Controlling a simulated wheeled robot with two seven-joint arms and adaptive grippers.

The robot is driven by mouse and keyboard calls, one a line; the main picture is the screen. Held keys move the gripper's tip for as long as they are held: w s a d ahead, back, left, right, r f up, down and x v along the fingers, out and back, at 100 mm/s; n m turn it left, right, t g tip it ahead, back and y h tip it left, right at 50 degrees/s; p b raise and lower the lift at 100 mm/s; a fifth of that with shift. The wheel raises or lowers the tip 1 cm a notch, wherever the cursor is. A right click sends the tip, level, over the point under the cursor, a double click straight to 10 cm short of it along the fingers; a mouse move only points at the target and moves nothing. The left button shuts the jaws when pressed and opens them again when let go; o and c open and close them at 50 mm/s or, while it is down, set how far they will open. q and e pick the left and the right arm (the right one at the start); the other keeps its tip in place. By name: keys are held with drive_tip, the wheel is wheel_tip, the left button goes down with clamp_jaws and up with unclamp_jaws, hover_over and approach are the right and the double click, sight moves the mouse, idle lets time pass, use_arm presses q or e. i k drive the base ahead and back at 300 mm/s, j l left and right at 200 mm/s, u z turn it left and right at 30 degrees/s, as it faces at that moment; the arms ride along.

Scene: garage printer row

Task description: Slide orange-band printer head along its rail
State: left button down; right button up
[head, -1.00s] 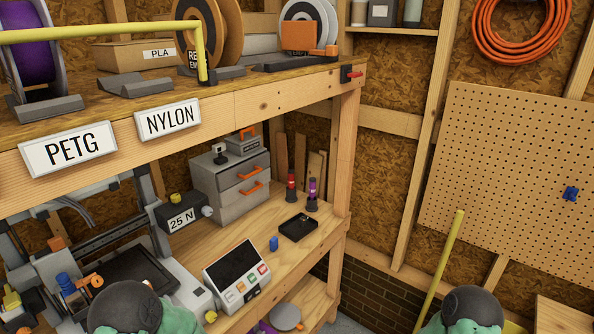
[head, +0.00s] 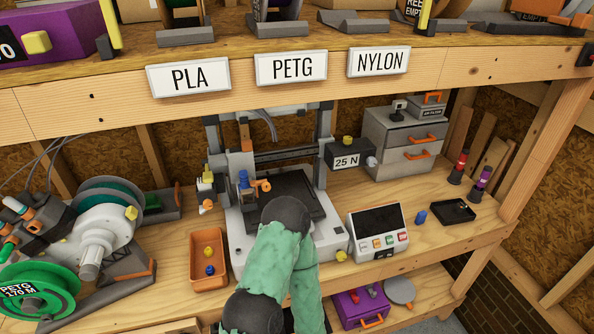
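A printer stands mid-bench with a light grey base (head: 235,245), a dark bed (head: 295,190) and a horizontal grey rail (head: 285,155) behind it. A small carriage with a blue upper part (head: 244,180) and an orange part (head: 262,185) sits near the rail's left end. I cannot tell for sure whether this is the orange-band head. A green arm of mine with dark round joints covers the front of the printer. Neither gripper shows; no fingertips are visible.
A box marked 25 N (head: 347,160) is at the rail's right end. An orange tray (head: 208,258) stands left of the printer, and a control panel (head: 378,230) stands right. A green spool (head: 40,290) is at far left. The upper shelf edge (head: 220,100) overhangs the bench.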

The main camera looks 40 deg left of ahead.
sight(238, 158)
drive_tip(key=u, duration=1.65)
